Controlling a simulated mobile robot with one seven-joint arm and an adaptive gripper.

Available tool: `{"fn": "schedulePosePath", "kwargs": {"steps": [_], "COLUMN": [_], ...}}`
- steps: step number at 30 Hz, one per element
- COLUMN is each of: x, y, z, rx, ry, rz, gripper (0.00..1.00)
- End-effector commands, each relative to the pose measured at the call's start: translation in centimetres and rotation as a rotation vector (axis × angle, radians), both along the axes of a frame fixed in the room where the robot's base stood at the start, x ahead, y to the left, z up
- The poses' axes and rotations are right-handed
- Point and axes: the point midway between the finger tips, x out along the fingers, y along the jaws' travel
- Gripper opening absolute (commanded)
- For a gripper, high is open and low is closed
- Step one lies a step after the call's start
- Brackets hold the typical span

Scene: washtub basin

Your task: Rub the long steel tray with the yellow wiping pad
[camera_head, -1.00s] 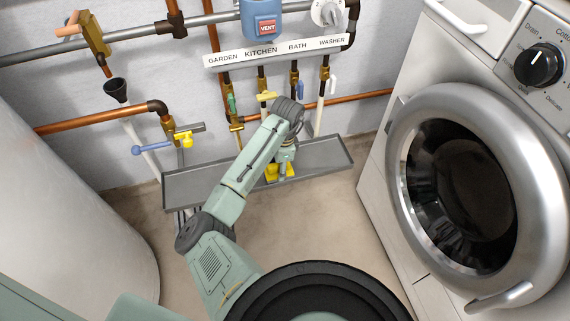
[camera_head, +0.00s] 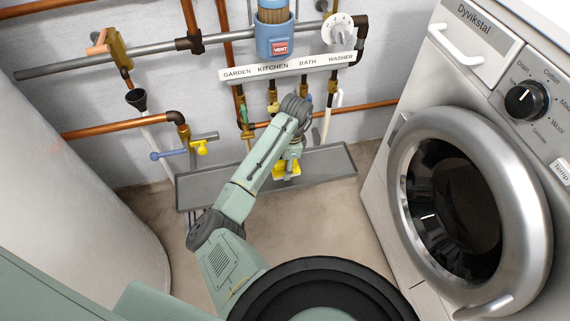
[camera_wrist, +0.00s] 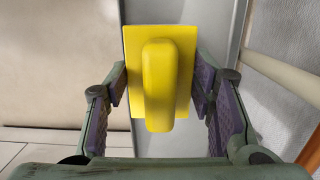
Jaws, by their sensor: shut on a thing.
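The yellow wiping pad (camera_wrist: 161,72) is a flat yellow block with a raised grip, in the middle of the wrist view. My gripper (camera_wrist: 160,85) has its fingers on either side of the pad and is shut on it. In the head view the pad (camera_head: 286,170) shows at the end of my arm, over the long steel tray (camera_head: 325,165). The tray is grey and shallow and runs along the foot of the wall. The tray also shows in the wrist view (camera_wrist: 207,25) under the pad. I cannot tell whether the pad touches the tray. My arm hides part of the tray.
A washing machine (camera_head: 470,200) stands close on the right, and a large white cylinder (camera_head: 70,200) on the left. Copper pipes, valves and a labelled strip (camera_head: 290,65) line the wall behind the tray. Bare floor (camera_head: 310,220) lies in front of the tray.

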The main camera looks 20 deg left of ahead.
Motion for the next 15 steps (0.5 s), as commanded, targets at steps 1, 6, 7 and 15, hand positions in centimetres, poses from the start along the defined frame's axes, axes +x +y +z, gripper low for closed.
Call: {"fn": "schedulePosePath", "kwargs": {"steps": [1,6,7,15], "x": [0.00,-0.02,-0.01,0.00], "y": [-0.04,-0.03,-0.03,-0.03], "z": [0.89,0.93,0.87,1.33], "rx": [-0.001,-0.001,-0.001,-0.001], "ry": [0.000,0.000,0.000,0.000], "rz": [0.000,0.000,0.000,0.000], "gripper": [0.27,0.27,0.27,0.27]}}
